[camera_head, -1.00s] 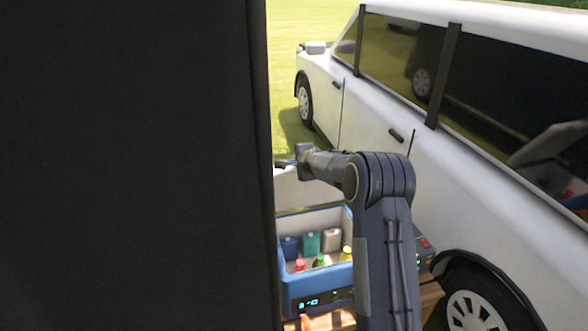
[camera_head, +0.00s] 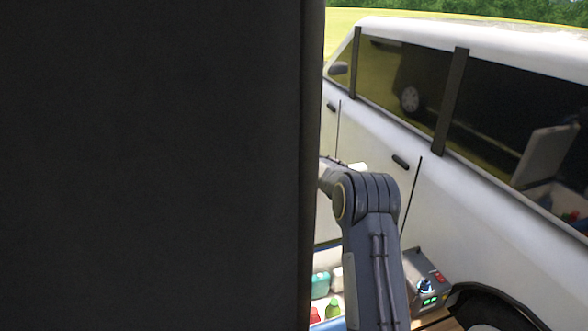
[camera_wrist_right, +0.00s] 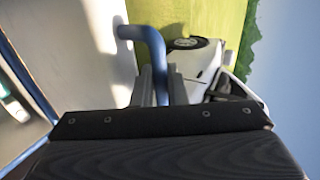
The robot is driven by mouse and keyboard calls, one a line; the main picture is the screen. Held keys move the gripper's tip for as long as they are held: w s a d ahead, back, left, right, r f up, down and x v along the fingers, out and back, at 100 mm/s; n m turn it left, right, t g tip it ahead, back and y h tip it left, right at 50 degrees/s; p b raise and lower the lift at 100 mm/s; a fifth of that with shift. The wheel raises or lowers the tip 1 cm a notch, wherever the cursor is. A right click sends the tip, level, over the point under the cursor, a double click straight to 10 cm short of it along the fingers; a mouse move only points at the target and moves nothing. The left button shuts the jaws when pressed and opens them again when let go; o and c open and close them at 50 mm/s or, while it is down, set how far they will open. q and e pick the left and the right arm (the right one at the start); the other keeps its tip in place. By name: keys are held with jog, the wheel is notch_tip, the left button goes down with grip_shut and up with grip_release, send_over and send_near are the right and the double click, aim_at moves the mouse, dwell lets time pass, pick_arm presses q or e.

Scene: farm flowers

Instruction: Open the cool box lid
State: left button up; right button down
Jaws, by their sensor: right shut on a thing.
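In the right wrist view, the fingers of my right gripper (camera_wrist_right: 161,85) are shut on the blue handle (camera_wrist_right: 148,42), which joins the cool box's pale lid (camera_wrist_right: 75,45). The lid stands raised; the van window's reflection also shows it tilted up from the box. In the head view, my right forearm reaches behind a large dark panel, which hides the gripper and most of the cool box. A teal bottle (camera_head: 320,285), a green bottle (camera_head: 333,308) and a red one show inside the box at the bottom. My left gripper is out of view.
The dark panel (camera_head: 150,165) fills the left half of the head view. A white van (camera_head: 480,220) stands close behind the box. A dark device (camera_head: 427,278) with green lights sits to the right of my forearm, on a wooden surface (camera_head: 440,321).

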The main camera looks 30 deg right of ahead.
jog(key=c, duration=1.8)
grip_release()
jog(key=shift+s, duration=0.1)
